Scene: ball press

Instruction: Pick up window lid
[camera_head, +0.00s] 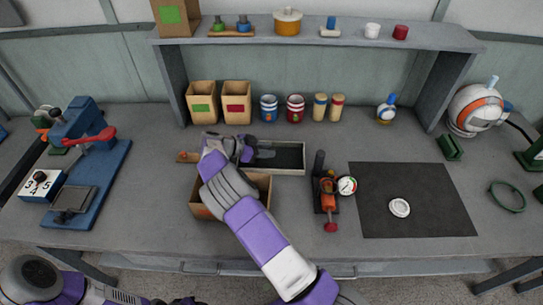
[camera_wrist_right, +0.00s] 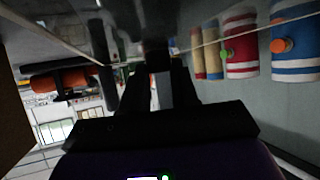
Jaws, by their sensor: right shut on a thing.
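My right gripper (camera_head: 246,150) reaches in over the middle of the bench, at the left end of a pale-rimmed rectangular frame with a dark middle, which looks like the window lid (camera_head: 291,172). The gripper is shut on its left end; the fingers are partly hidden by the wrist in the head view. In the right wrist view the dark fingers (camera_wrist_right: 160,85) are close together, and the held part is too dark to make out clearly. My left arm shows only at the bottom left edge of the head view; its fingers are not seen.
An open brown box (camera_head: 264,188) stands under my right forearm. A gauge device with a red knob (camera_head: 330,226) stands just right of the frame. Behind are striped cups (camera_head: 295,108) and brown bins (camera_head: 236,103). A blue press (camera_head: 100,180) stands left. The black mat (camera_head: 440,200) is mostly clear.

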